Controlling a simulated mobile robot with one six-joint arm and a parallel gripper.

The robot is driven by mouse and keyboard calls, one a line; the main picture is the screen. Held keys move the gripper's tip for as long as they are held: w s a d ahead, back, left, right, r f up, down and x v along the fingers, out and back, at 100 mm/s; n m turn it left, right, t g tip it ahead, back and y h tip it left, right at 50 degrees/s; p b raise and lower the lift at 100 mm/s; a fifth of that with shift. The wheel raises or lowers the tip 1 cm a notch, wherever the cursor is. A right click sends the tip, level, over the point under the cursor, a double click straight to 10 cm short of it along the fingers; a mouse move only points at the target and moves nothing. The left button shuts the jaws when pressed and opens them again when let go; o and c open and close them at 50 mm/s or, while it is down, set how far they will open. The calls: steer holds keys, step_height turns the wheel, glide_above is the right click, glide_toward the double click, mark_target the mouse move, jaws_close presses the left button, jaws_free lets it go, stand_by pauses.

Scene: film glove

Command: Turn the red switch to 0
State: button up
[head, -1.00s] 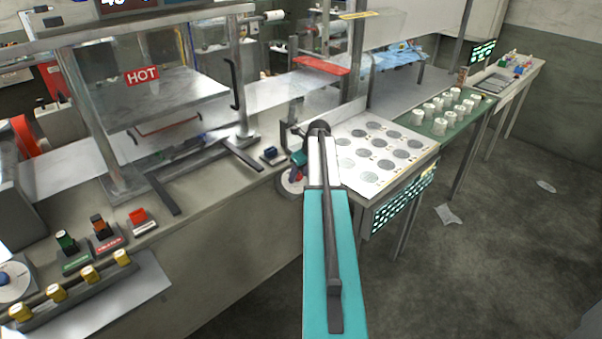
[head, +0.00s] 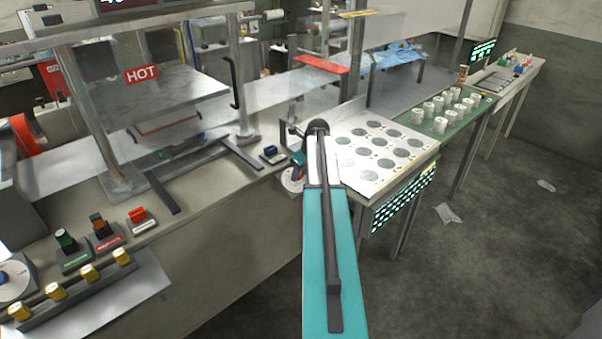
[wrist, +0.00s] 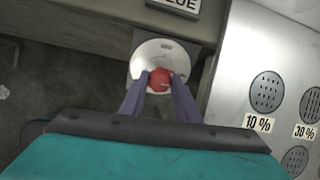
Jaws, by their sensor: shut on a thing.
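The red switch (wrist: 160,79) is a round red knob on a white round dial (wrist: 152,50) in the wrist view. My gripper (wrist: 160,77) has its two purple fingers on either side of the knob and is shut on it. In the head view the dial (head: 290,182) sits at the bench's right end, and my gripper (head: 298,160) is over it, partly hidden by my arm. The dial's 0 mark and the switch's pointing direction are too small to read.
A sheet table with grey discs (head: 372,152) stands just right of the dial. A hot press (head: 160,95) and green, orange and red switches stand further left. Open floor lies at the right front.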

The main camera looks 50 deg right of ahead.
steer(key=n+b, duration=0.1)
steer(key=n, duration=0.2)
steer(key=shift+n+h, duration=0.3)
steer(key=shift+n, duration=0.1)
steer(key=n+b, duration=0.1)
steer(key=n, duration=0.3)
steer(key=shift+a+f+h+b, duration=0.1)
steer(key=shift+a+h+b, duration=0.05)
steer(key=shift+h+b, duration=0.2)
steer(key=n+b, duration=0.1)
steer(key=n, duration=0.3)
steer(key=shift+s+n+t+b, duration=0.1)
steer(key=shift+n+t+b, duration=0.2)
steer(key=shift+a+n+t+b, duration=0.1)
steer(key=shift+n+t+b, duration=0.45)
steer(key=shift+n, duration=1.45)
steer(key=shift+g, duration=0.25)
steer(key=o, duration=1)
steer(key=shift+o, duration=0.2)
steer(key=shift+s, duration=0.1)
steer(key=b+v, duration=0.2)
steer(key=v, duration=1.1)
steer(key=shift+s+a+r, duration=0.15)
steer(key=shift+a+r, duration=0.05)
steer(key=shift+r, duration=0.1)
